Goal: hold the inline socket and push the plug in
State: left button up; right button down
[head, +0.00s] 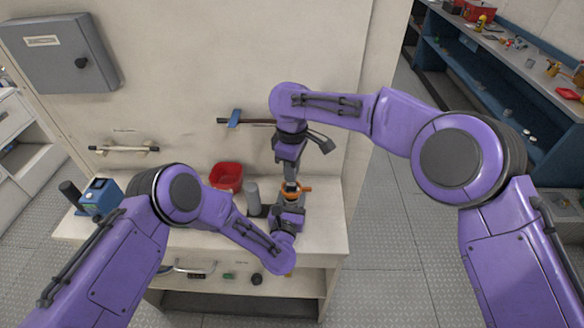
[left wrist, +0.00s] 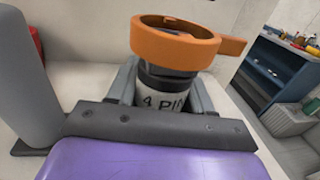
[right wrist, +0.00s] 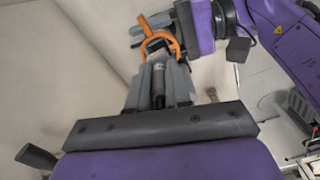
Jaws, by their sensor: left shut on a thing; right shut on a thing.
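The inline socket (left wrist: 162,101) is upright in the left wrist view, a pale body marked "4 PIN" with an orange ring (left wrist: 175,42) and side tab at its top. My left gripper (left wrist: 163,90) is shut around the socket body below the ring. The ring also shows in the head view (head: 296,188). In the right wrist view the plug (right wrist: 158,84), a slim grey and dark cylinder, is between the fingers of my right gripper (right wrist: 158,72), which is shut on it. The right gripper is above the socket in the head view. Whether plug and socket touch is hidden.
A red bin (head: 227,176) and a grey cylinder (head: 253,196) stand on the pale bench (head: 325,215), close left of the grippers. A blue device (head: 100,197) is at the bench's left end. A wall with a grey cabinet (head: 60,52) rises behind. The bench's right end is clear.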

dwell(0.4)
jog(key=shift+f, duration=0.4)
jog(key=shift+f, duration=1.75)
dwell(0.9)
jog(key=c, duration=1)
grip_release()
notch_tip(320, 180, up, 12)
jog(key=shift+r, duration=0.1)
